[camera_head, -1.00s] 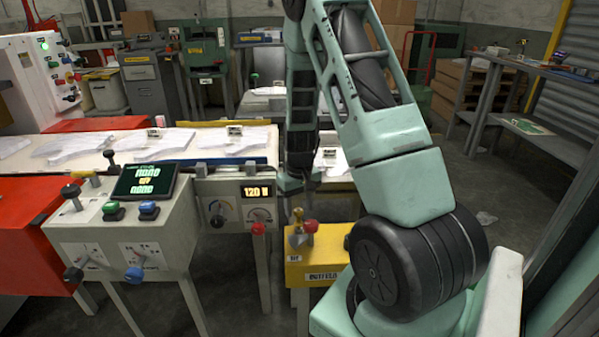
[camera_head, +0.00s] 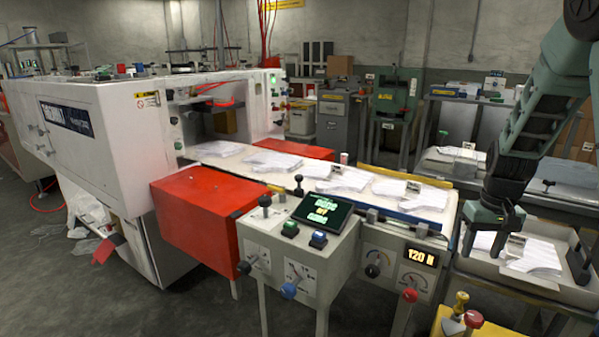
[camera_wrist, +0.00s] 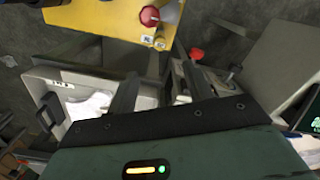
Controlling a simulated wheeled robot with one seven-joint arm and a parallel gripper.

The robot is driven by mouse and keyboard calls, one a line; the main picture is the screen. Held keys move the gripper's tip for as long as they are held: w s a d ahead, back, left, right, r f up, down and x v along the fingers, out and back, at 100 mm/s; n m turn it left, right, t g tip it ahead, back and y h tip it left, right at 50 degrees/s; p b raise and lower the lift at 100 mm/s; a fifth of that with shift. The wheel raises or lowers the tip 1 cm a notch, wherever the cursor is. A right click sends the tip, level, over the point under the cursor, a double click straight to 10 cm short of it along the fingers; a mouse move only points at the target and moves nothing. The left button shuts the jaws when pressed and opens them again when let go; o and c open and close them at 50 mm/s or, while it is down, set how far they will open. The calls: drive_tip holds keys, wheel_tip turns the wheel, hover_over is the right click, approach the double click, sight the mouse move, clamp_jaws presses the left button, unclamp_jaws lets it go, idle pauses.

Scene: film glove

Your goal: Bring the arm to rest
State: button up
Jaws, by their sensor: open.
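My gripper (camera_head: 484,242) hangs pointing down at the right of the head view, at the end of my green arm. Its two fingers are apart with nothing between them. Behind and below it is a pale tray (camera_head: 540,285) holding white film packs (camera_head: 535,256). In the wrist view the fingers of my gripper (camera_wrist: 155,92) stand apart, with the tray (camera_wrist: 50,92) to their left and a yellow box (camera_wrist: 110,18) with a red button above. I cannot tell the exact height of the fingers over the tray.
A conveyor (camera_head: 350,205) with several white packs runs from the white machine (camera_head: 110,150) toward my gripper. A control console (camera_head: 300,250) stands in front. The yellow box (camera_head: 490,328) with a red knob is below my gripper. Open floor lies at lower left.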

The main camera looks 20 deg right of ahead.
drive_tip(key=s+a+r+n+y+p, duration=0.1)
drive_tip(key=a+r+n+p, duration=0.35)
drive_tip(key=a, duration=0.95)
drive_tip(key=a+r+n+p, duration=0.2)
drive_tip(key=a+r, duration=0.5)
drive_tip(key=a, duration=0.6)
drive_tip(key=s+a+r+n+p, duration=0.2)
drive_tip(key=s+a+r, duration=0.1)
drive_tip(key=s+a, duration=0.4)
drive_tip(key=s+a+r+n+p, duration=0.2)
drive_tip(key=s+a, duration=0.4)
drive_tip(key=s, duration=0.3)
drive_tip(key=shift+a+r+n+p, duration=0.35)
drive_tip(key=shift+r+n, duration=0.15)
drive_tip(key=shift+n, duration=0.25)
